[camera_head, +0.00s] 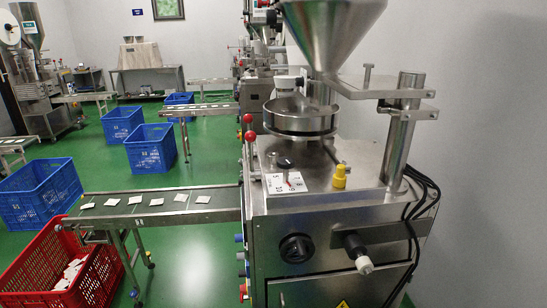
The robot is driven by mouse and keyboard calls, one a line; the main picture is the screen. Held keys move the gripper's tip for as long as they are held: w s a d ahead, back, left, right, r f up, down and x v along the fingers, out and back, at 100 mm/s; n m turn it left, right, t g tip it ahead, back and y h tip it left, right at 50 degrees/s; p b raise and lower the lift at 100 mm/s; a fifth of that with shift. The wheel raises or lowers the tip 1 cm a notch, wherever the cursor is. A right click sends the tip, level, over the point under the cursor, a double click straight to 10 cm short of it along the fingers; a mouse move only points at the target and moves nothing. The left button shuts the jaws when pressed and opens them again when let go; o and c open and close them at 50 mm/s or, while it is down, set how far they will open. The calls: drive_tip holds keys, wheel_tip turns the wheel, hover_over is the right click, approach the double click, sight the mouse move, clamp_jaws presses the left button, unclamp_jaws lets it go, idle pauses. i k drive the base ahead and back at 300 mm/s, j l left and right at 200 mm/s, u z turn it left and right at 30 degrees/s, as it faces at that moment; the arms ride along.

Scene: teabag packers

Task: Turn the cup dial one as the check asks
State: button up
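The teabag packing machine (330,215) stands at the right, with a steel hopper (333,30) above a round metal cup disc (300,116). On its top, near the front edge, lies a white dial plate (297,187) with dark marks and a thin red pointer. A black knob (285,162) sits just behind the plate. The marks are too small to read for certain. I cannot tell from this view which control is dial one. A larger black knob (297,248) is on the front face. My gripper does not show.
A yellow knob (340,176) and red-balled levers (249,135) stand near the dial plate. A conveyor with white teabags (160,199) runs left to a red crate (98,282). Blue crates (40,192) stand on the green floor. Black cables (421,195) hang at the machine's right.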

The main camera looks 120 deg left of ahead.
sight(285, 163)
drive_tip(key=u, duration=3.7)
